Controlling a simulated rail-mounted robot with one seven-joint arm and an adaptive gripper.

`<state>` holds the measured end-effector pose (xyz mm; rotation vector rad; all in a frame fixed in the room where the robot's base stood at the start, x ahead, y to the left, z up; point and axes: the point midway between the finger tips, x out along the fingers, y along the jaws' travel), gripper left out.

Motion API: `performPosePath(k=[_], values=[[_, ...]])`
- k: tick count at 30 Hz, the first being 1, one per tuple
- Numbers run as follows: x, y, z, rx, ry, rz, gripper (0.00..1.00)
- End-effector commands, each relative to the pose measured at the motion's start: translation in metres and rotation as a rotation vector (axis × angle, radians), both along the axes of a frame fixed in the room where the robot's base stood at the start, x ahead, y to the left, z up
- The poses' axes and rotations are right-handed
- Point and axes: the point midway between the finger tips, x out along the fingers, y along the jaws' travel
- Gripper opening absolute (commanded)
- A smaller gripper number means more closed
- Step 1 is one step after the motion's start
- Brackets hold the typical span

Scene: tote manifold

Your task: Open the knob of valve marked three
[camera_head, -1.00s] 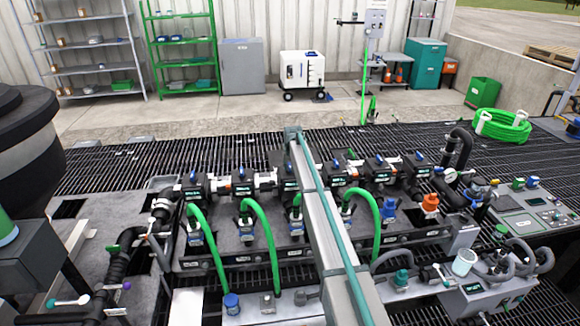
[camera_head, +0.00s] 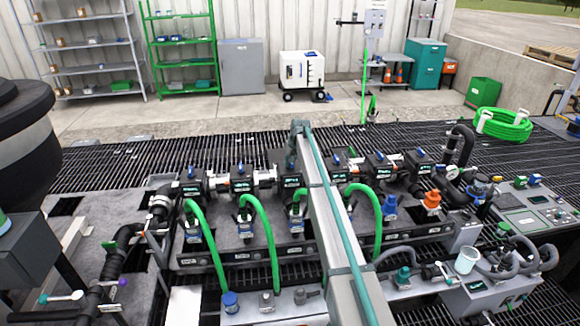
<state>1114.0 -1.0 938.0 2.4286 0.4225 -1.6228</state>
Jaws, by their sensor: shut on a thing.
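The manifold is a row of several black valve bodies with blue levers on top and small dark labels. The labels are too small to read, so I cannot tell which is marked three. From the left, the first valve (camera_head: 192,189), second valve (camera_head: 242,179) and third valve (camera_head: 290,182) stand left of a pale beam. The third is right beside the beam. The fourth valve (camera_head: 338,176) stands just right of it. My gripper cannot be made out in this view, so its contact with any knob is not seen.
The pale beam with a teal stripe (camera_head: 335,228) crosses in front of the manifold's middle. Green hoses (camera_head: 268,235) arch down from the valves. A black rounded body (camera_head: 25,150) fills the left edge. A control panel (camera_head: 530,205) sits at right. Open grating (camera_head: 110,165) lies behind.

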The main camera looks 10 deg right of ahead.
Motion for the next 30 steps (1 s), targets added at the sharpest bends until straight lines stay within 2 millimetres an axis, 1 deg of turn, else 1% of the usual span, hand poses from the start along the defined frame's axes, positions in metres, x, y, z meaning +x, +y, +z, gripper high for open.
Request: performPosePath(k=[1,6,21,27,30], values=[[0.002,-0.002,-0.004,0.001,-0.002,0.041,0.0],[0.003,-0.002,-0.004,0.0,-0.001,0.204,0.0],[0.006,-0.004,0.0,0.001,-0.001,0.672,0.0],[0.006,-0.004,0.006,0.001,-0.001,0.823,0.0],[0.005,-0.004,0.006,0.001,0.001,0.878,0.0]])
